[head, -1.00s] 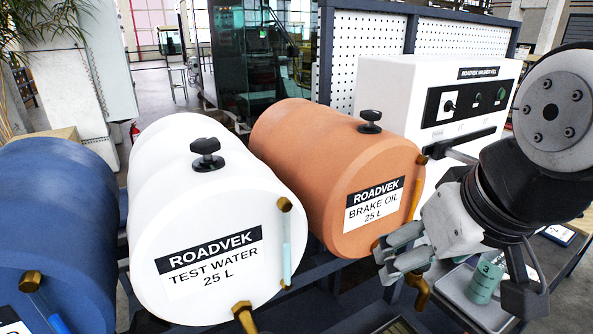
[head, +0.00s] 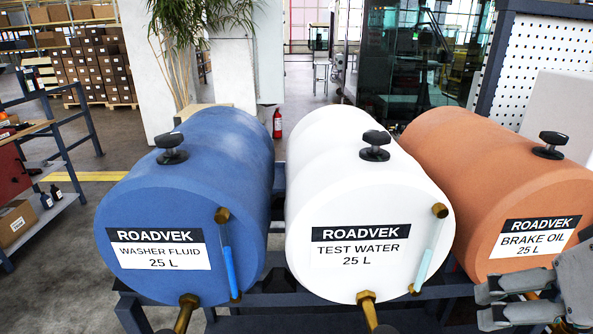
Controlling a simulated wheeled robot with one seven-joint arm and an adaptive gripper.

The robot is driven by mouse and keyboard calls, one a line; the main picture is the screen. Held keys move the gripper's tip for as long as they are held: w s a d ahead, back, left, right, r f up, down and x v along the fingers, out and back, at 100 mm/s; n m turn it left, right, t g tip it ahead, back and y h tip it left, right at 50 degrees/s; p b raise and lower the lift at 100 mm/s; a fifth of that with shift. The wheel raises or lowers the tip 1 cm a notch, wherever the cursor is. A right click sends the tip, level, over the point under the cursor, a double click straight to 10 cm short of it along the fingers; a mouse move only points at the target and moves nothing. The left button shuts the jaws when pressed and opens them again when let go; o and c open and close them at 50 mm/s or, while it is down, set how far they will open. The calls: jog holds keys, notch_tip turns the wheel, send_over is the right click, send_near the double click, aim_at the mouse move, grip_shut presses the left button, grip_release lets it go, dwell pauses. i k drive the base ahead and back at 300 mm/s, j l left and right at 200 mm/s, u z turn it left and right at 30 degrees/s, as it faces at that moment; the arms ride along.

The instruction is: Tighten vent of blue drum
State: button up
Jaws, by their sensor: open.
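The blue drum (head: 240,165), labelled Washer Fluid 25 L, lies on its side at the left of the row. Its black vent knob (head: 172,148) stands on top near the front end. My gripper (head: 485,303) is at the lower right edge, in front of the orange drum (head: 470,150) and far from the blue drum. Its fingers point left, are open and show nothing between them. Part of the gripper is cut off by the picture edge. Whether the vent is loose cannot be told.
The white Test Water drum (head: 320,190), with its own black knob (head: 375,146), lies between the blue and orange drums. The drums rest on a dark metal rack (head: 275,268). A sight tube (head: 229,270) and brass tap (head: 186,310) stick out at the blue drum's front.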

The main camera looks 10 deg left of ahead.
aim_at(169, 140)
jog(key=u, duration=1.2)
